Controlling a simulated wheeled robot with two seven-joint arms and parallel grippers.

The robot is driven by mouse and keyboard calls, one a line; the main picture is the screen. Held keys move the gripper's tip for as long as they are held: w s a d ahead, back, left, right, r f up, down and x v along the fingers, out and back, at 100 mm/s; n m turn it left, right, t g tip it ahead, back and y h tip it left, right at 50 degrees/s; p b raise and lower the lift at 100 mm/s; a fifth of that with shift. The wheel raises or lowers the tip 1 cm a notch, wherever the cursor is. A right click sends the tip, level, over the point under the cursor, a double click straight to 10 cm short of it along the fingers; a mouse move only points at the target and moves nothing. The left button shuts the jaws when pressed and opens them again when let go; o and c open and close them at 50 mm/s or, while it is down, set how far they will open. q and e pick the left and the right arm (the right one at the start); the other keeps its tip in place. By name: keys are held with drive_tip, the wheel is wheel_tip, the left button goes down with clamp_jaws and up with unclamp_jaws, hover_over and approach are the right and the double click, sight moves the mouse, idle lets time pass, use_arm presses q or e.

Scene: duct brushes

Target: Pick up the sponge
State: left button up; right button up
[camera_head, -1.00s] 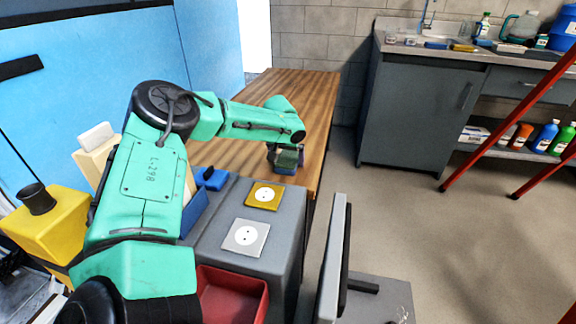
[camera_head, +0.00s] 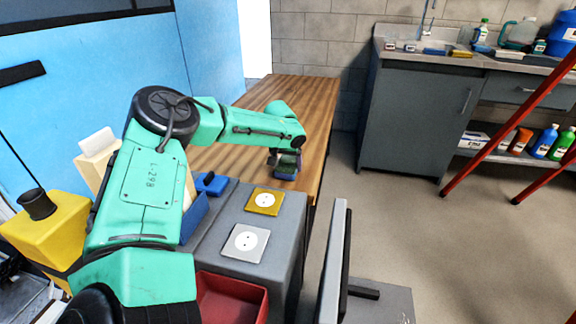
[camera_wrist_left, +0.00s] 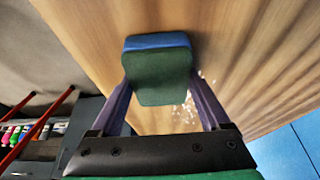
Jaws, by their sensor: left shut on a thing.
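A sponge with a green face and a blue layer shows in the left wrist view (camera_wrist_left: 158,75), between the two fingers of my left gripper (camera_wrist_left: 160,97). The gripper is shut on it. In the head view my left gripper (camera_head: 285,158) reaches down at the right edge of the wooden table (camera_head: 310,95), with the small, partly hidden sponge (camera_head: 286,172) under it. I cannot tell whether the sponge still touches the table. My right gripper is not in view.
A grey unit with a yellow plate (camera_head: 265,201) and a grey plate (camera_head: 246,242) stands nearer, beside a blue bin (camera_head: 194,218) and a red bin (camera_head: 232,300). A sink cabinet (camera_head: 410,125) stands at the back right. Open floor (camera_head: 400,220) lies right of the table.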

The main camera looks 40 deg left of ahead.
use_arm(q)
wheel_tip(320, 180, up, 15)
drive_tip(key=p, duration=0.4)
wheel_tip(320, 180, up, 13)
drive_tip(key=p, duration=0.4)
hover_over(288, 163)
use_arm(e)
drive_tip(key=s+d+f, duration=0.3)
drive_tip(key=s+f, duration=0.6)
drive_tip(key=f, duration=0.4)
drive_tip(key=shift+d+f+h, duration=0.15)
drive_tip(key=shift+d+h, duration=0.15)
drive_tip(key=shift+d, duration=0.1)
